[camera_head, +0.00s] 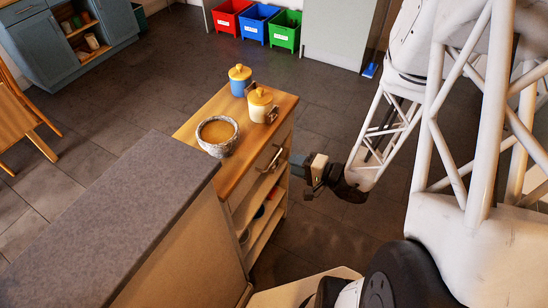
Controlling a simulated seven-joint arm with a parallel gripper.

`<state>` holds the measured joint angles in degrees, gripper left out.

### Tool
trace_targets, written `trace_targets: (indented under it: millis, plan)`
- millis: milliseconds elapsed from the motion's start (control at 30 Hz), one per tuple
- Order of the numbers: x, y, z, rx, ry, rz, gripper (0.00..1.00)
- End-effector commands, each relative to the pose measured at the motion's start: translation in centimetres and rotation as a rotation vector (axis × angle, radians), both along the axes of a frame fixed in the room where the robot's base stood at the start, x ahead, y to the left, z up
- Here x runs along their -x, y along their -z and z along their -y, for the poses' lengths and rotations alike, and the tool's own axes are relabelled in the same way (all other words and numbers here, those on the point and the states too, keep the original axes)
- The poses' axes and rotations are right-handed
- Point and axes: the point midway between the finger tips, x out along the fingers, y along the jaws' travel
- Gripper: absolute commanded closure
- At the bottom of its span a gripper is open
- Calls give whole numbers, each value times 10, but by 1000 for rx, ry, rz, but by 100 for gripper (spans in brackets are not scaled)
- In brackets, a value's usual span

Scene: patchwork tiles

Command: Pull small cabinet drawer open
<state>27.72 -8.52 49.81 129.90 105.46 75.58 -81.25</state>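The small cabinet (245,173) has a wooden top and pale sides, and stands in the middle of the view. Its drawer (258,173) is in the upper part of the side facing right, with a metal bar handle (270,159). The drawer front looks flush with the cabinet. My gripper (294,162) is just right of the drawer front, near the handle's height and pointing towards it. I cannot tell whether it touches the handle. Its fingertips are small and dark, so whether they are open or shut does not show.
A bowl (217,148) and two lidded jars, one blue (239,87) and one cream (259,112), stand on the cabinet top. Open shelves (262,222) lie below the drawer. A grey counter (110,215) stands close at left. The tiled floor (330,220) right of the cabinet is partly clear.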

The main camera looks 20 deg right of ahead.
Motion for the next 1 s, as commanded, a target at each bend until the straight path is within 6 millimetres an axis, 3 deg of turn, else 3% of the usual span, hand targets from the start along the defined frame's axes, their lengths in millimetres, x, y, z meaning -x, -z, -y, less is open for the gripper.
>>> trace_targets:
  millis: [467,1000]
  plan:
    - [-4,1,-4,0,-4,-1,66]
    - [-28,8,-29,-1,-5,-1,66]
